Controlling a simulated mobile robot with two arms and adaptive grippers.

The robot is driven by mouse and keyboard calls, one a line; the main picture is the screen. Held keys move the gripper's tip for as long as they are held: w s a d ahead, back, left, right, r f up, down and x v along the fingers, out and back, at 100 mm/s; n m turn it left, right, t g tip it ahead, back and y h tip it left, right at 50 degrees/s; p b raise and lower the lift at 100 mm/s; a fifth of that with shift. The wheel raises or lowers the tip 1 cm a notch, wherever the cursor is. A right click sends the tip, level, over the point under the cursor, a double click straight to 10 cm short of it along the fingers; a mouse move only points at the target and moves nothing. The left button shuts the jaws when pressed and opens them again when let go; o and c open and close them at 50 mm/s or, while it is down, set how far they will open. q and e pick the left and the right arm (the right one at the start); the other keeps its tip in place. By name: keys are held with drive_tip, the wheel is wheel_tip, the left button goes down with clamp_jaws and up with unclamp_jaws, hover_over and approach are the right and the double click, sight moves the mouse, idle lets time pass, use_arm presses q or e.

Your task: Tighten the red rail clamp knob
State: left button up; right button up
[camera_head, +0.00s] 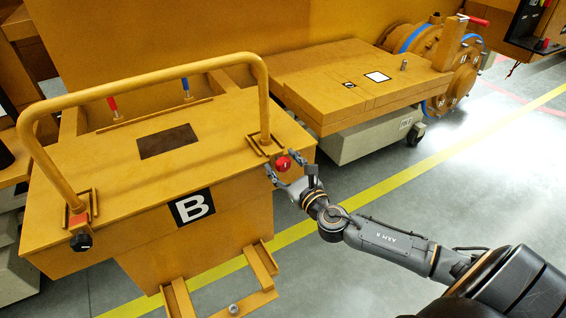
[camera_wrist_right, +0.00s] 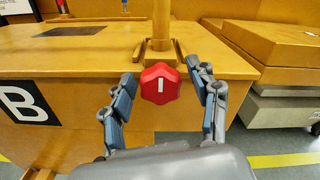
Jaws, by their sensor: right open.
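The red clamp knob (camera_head: 283,163) sits at the front right foot of the yellow carrier's rail (camera_head: 150,88). In the right wrist view the lobed red knob (camera_wrist_right: 160,84) faces me, with an upright white mark on it. My right gripper (camera_head: 284,172) is open at the knob. In the wrist view its fingers (camera_wrist_right: 163,92) stand to the left and right of the knob, with a gap visible on each side. Whether the fingertips reach past the knob's face I cannot tell. My left gripper is not in view.
The yellow carrier (camera_head: 110,190) bears a "B" plate (camera_head: 192,206) on its front. A black knob (camera_head: 81,241) is at the rail's left foot. A low yellow platform (camera_head: 350,82) stands behind to the right. The grey floor (camera_head: 420,210) at right is clear, crossed by a yellow line.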

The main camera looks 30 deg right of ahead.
drive_tip(key=shift+c, duration=0.3)
drive_tip(key=c, duration=1.1)
